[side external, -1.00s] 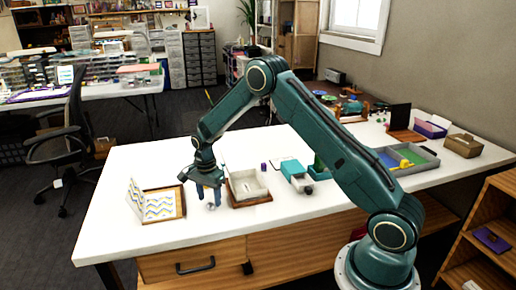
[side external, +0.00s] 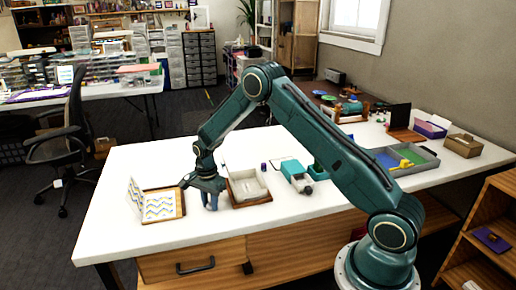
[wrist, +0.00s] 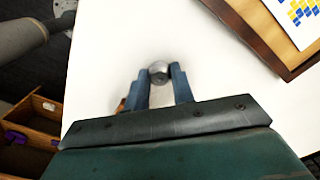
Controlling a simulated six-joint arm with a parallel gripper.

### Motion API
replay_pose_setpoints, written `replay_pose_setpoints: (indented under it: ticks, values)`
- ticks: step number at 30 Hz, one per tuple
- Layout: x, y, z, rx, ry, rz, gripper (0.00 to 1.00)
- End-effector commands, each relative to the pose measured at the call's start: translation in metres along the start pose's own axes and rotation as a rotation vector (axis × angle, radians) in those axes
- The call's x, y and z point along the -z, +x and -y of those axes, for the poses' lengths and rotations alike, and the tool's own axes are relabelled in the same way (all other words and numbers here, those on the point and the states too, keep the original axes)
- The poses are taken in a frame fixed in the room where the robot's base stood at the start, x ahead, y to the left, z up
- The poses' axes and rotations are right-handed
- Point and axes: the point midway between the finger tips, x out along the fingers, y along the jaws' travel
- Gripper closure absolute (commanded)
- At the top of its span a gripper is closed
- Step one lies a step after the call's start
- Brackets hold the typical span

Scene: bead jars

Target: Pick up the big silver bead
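The big silver bead (wrist: 158,71) is a round, shiny grey ball between the fingertips of my gripper (wrist: 159,75) in the wrist view. The blue fingers stand close on both sides of it and no clear gap shows, so my gripper looks shut on the bead. In the side external view my gripper (side external: 210,203) points down at the white table, and the fingers hide most or all of the bead. The bead looks to be at or just above the table top.
A wood-framed board with a wavy pattern (side external: 160,205) lies close to the left of my gripper. A pale open box on a wooden base (side external: 249,199) stands close to the right. Farther right are a teal-and-white box (side external: 297,180) and a grey tray (side external: 424,157). The front table strip is clear.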

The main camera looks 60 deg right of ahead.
Motion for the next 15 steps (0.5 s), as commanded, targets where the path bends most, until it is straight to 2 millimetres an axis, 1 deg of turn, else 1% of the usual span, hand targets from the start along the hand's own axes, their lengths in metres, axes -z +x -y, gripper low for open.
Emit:
replay_pose_setpoints:
  ticks: [10, 15]
  values:
    - [0.0000, -0.0010, 0.0001, 0.001, 0.000, 0.000, 0.97]
    - [0.0001, -0.0080, 0.0006, 0.002, 0.000, 0.000, 0.97]
